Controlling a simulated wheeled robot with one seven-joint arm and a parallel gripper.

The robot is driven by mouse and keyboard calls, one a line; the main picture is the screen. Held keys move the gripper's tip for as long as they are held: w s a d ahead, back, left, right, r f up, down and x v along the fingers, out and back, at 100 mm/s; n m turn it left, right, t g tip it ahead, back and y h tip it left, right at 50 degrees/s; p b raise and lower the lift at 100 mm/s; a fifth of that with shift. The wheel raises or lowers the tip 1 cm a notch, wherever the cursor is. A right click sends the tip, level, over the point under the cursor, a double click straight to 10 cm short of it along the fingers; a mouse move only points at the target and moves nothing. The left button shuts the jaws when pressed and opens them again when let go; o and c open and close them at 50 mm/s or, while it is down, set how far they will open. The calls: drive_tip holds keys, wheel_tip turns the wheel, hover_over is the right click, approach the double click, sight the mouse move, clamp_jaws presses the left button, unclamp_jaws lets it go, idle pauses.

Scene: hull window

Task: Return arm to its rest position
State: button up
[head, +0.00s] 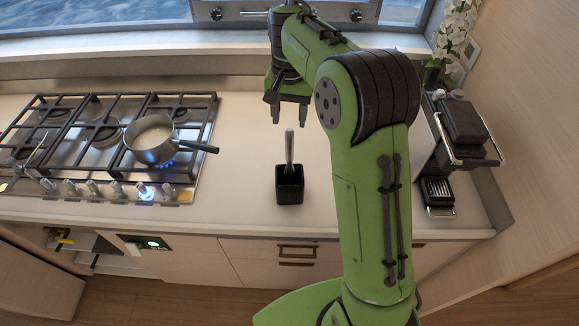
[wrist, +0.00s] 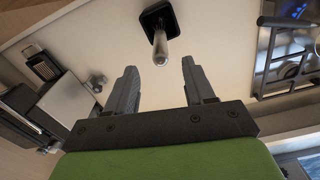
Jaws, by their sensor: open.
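My gripper (head: 288,112) is open and empty, pointing down above the counter in the head view. Its two fingers also show apart in the wrist view (wrist: 160,88). My green arm reaches from the lower right up over the counter and bends down to the gripper. A black square holder (head: 290,187) stands on the counter below and nearer than the gripper, with a metal-handled utensil (head: 289,147) upright in it. In the wrist view the utensil's handle (wrist: 160,48) points toward the gap between the fingers, apart from them.
A gas stove (head: 84,168) is at the left, with a pot (head: 150,138) over a lit burner, its handle pointing right. Counter between stove and holder is clear.

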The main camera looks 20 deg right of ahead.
drive_tip(key=shift+f, duration=0.2)
drive_tip(key=s+r+n+t+b, duration=0.3)
drive_tip(key=s+r+b, duration=0.15)
drive_tip(key=s, duration=1.15)
drive_tip(key=s+f+n+t, duration=0.2)
drive_tip(key=s+f, duration=0.3)
drive_tip(key=s, duration=0.6)
drive_tip(key=shift+s+t+b, duration=0.3)
drive_tip(key=shift+s+b, duration=0.1)
drive_tip(key=shift+d, duration=0.1)
